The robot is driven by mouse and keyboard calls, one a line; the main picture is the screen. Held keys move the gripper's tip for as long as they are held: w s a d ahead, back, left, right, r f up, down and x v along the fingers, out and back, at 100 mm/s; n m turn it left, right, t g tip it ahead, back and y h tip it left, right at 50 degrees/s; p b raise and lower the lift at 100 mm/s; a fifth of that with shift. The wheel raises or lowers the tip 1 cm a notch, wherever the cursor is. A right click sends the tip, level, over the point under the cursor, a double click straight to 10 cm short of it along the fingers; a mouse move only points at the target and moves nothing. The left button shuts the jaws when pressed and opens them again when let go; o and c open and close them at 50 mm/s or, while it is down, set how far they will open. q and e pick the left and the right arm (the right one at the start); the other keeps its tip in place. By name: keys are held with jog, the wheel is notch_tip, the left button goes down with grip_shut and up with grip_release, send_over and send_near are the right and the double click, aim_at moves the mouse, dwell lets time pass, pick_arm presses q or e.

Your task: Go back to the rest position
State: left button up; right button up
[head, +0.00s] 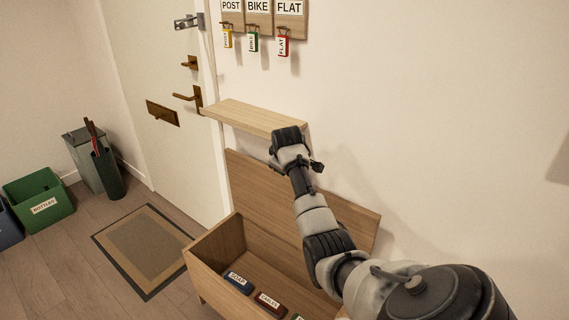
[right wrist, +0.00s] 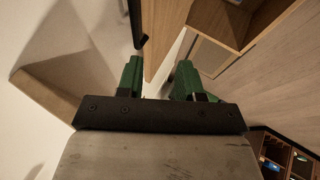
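My right arm reaches in from the lower right of the head view. Its wrist is in front of the right end of the wooden wall shelf (head: 245,115), and the fingertips are hidden there. In the right wrist view my right gripper (right wrist: 160,66) has its two green fingers apart, with nothing held between them. My left gripper is in neither view.
An open wooden chest (head: 215,245) with labelled items stands below the arm, its lid (head: 250,180) raised against the wall. A key rack (head: 262,28) holds three tagged keys. A door (head: 165,75), doormat (head: 140,245), umbrella stand (head: 108,172) and green crate (head: 40,200) are left.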

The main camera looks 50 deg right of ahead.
jog(key=shift+a+r, duration=0.1)
jog(key=shift+r, duration=0.05)
dwell(0.5)
jog(key=s+a+f+g+p, duration=0.1)
jog(key=s+a+f, duration=0.35)
jog(key=f, duration=0.65)
jog(key=s+a+f+n+y, duration=0.1)
jog(key=s+a+f, duration=0.4)
jog(key=f, duration=0.7)
jog(key=s+a+f+g+p, duration=0.1)
jog(key=s+a+f, duration=0.4)
jog(key=f, duration=0.6)
jog(key=s+a+f+y, duration=0.1)
jog(key=s+a+f, duration=0.4)
jog(key=s, duration=0.7)
jog(key=s+a+f+g+y+p, duration=0.1)
jog(key=s+a+f, duration=0.5)
jog(key=s+a, duration=0.3)
jog(key=s+a+f+g+y, duration=0.1)
jog(key=s+a+f, duration=0.4)
jog(key=s, duration=1)
jog(key=a, duration=0.2)
jog(key=shift+s+a+f+m+y+p, duration=0.2)
jog(key=shift+a+f+m+y+p, duration=0.1)
jog(key=shift+a+y, duration=0.1)
jog(key=shift+s, duration=0.1)
